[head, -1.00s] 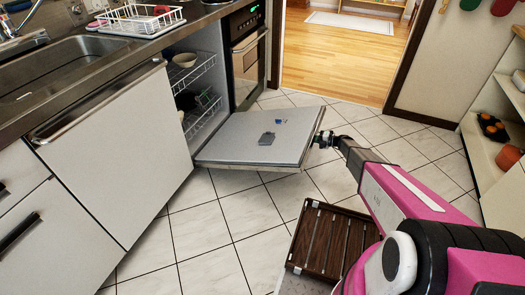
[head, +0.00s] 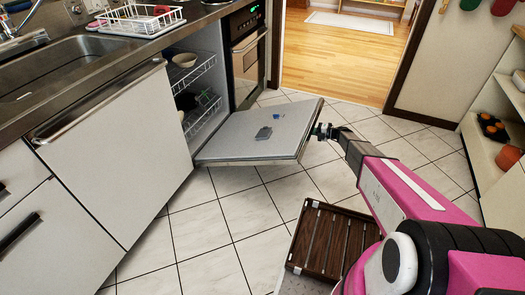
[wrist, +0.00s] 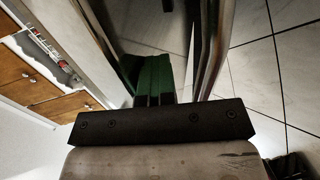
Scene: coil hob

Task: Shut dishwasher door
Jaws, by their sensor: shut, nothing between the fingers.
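The dishwasher door (head: 232,140) is folded down, with its free outer edge tilted up a little above level. It hinges at the front of the open dishwasher, where wire racks (head: 202,112) show. My gripper (head: 318,131) is at the door's outer right edge, seemingly against its outer side, though exact contact is hard to tell. In the wrist view its green fingers (wrist: 150,76) are together and empty, beside the door's edge (wrist: 208,45).
A white cabinet front (head: 120,150) stands left of the dishwasher, and an oven (head: 247,52) stands beyond it. A slatted brown wooden item (head: 330,240) lies below my arm. Open shelves (head: 495,130) line the right wall. Tiled floor is clear around the door.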

